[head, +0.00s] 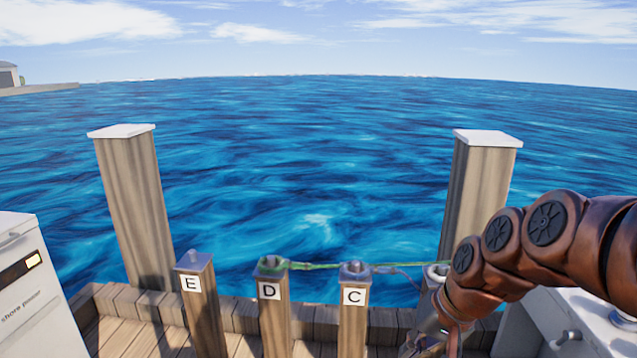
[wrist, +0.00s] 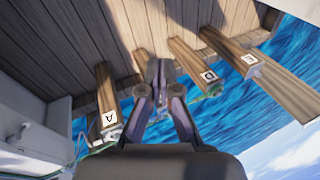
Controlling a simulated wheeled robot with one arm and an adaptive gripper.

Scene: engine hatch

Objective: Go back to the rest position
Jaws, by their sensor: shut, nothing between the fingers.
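My arm (head: 520,240) reaches in from the right in the head view and bends down. My gripper (head: 425,345) is at the bottom edge there, low beside the right-hand short posts, and only partly visible. In the wrist view my gripper (wrist: 158,75) points at the planks, its fingers together with nothing held. A post marked A (wrist: 108,90) stands left of the fingers, and another post is partly hidden behind them. No marker for the rest position shows.
Short posts E (head: 203,310), D (head: 273,315) and C (head: 352,320) line the dock edge. A green rope (head: 320,266) runs from D past C. Two tall piles (head: 138,205) (head: 480,190) and a shore power box (head: 35,290) stand nearby. Open water lies beyond.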

